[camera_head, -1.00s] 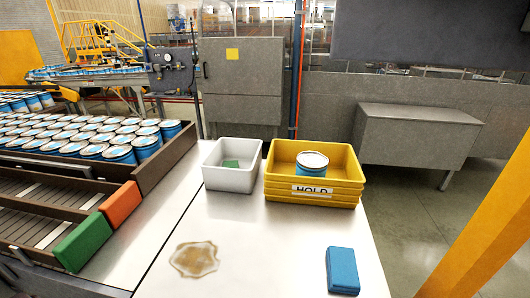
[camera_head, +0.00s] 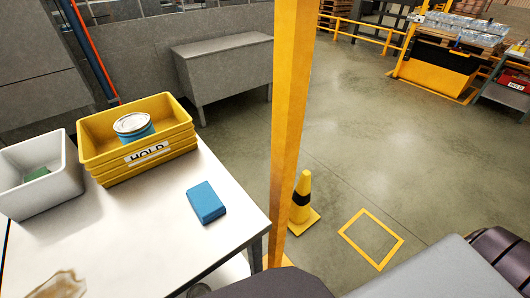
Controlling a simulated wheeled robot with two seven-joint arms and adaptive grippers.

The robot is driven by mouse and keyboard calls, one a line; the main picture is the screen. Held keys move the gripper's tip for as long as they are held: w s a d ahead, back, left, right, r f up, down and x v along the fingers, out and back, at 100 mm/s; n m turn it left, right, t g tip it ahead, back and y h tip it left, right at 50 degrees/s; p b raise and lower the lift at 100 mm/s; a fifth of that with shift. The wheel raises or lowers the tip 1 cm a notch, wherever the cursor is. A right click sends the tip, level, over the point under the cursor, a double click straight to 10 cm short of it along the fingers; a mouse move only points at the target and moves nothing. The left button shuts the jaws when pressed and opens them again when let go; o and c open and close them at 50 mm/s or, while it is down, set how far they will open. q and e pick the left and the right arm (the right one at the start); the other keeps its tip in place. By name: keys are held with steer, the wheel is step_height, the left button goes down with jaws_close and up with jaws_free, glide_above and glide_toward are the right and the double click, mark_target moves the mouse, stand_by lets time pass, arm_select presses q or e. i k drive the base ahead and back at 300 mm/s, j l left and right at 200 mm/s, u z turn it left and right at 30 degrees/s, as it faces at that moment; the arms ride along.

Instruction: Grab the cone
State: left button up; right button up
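A yellow cone (camera_head: 302,196) with a black band and a square yellow base stands upright on the floor in the head view. It is just right of the yellow post (camera_head: 291,110) and beyond the table's right corner. The post hides a little of its left side. Neither of my grippers is in view.
The white table (camera_head: 150,225) holds a yellow HOLD bin (camera_head: 105,165) with a can (camera_head: 133,127), a white bin (camera_head: 50,198) and a blue block (camera_head: 206,202). A yellow floor square (camera_head: 371,239) lies right of the cone. The floor (camera_head: 400,150) behind is clear.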

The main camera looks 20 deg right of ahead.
mark_target(301, 216)
steer(key=k+l+z, duration=0.1)
steer(key=l+z, duration=0.15)
steer(key=z, duration=0.25)
steer(key=l+z, duration=0.3)
steer(key=z, duration=0.15)
steer(key=i+l, duration=0.2)
steer(key=l, duration=0.15)
steer(key=i+l+u, duration=0.15)
steer(key=l, duration=0.2)
steer(key=i+l, duration=0.2)
steer(key=l, duration=0.2)
steer(key=i+l+u, duration=0.1)
steer(key=l, duration=0.25)
steer(key=i+l+u, duration=0.1)
steer(key=l, duration=0.3)
steer(key=i, duration=0.1)
